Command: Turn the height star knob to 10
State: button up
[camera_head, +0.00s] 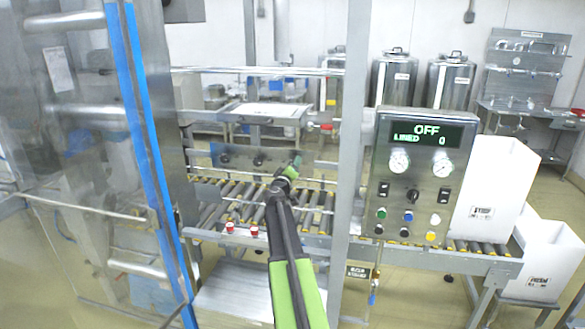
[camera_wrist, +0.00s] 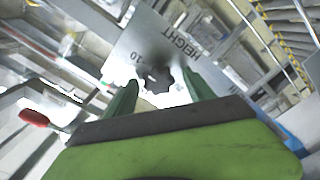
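The height star knob (camera_wrist: 157,80) is dark and lobed, on a metal plate (camera_wrist: 140,40) in the wrist view. The plate is lettered HEIGHT, with a 10 printed beside the knob. My gripper (camera_wrist: 160,78) is open, with one green finger on each side of the knob in the picture; I cannot tell whether they touch it. The knob's pointer direction is not clear. In the head view my gripper (camera_head: 290,168) is at the right part of the plate (camera_head: 240,153), which bears other dark knobs; the gripper hides part of the plate there.
A roller conveyor (camera_head: 235,200) runs below the plate. A blue-edged clear door (camera_head: 150,140) is at the left. A red-tipped handle (camera_wrist: 33,117) shows at left in the wrist view.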

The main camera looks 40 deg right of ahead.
jog(key=v, duration=1.7)
jog(key=shift+a, duration=0.2)
